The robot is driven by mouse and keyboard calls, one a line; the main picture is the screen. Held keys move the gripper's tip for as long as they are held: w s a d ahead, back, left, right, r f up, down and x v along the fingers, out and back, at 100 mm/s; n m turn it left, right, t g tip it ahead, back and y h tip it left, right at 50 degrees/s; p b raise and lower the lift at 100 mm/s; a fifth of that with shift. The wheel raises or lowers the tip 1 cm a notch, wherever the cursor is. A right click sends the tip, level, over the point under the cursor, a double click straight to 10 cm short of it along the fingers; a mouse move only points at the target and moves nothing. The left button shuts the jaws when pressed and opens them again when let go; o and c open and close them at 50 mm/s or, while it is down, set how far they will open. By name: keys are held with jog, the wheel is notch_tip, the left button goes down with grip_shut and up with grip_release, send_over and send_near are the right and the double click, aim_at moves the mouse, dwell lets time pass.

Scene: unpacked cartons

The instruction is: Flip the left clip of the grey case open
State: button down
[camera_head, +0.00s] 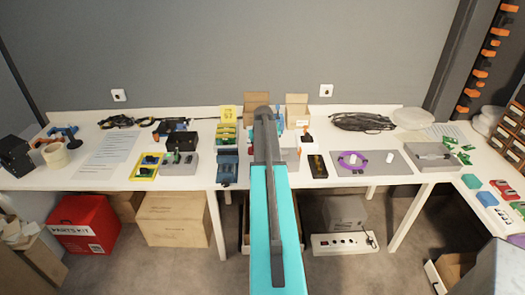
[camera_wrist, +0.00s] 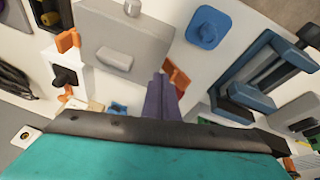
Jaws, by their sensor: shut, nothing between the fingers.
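The grey case (camera_wrist: 120,42) lies on the white table in the wrist view, with a metal knob (camera_wrist: 132,7) on it. One orange clip (camera_wrist: 175,76) is at its right end there, the left end in the head view. Another orange clip (camera_wrist: 68,40) is at the opposite end. My gripper (camera_wrist: 161,82), with purple fingers, is shut and empty. Its tips appear right beside the near clip; I cannot tell if they touch, nor how far the clip is turned. In the head view my arm hides the gripper and much of the case (camera_head: 291,158).
A blue vise-like tool (camera_head: 228,168) stands left of the case, and a blue square piece (camera_wrist: 209,27) lies near it in the wrist view. A black box (camera_head: 318,166) is to the right. Open cartons (camera_head: 297,108) stand behind.

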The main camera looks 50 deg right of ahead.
dwell(0.3)
jog(key=a+r+p, duration=0.4)
jog(key=r, duration=0.4)
jog(key=shift+a+r, duration=0.35)
jog(key=shift+a, duration=0.05)
dwell(0.4)
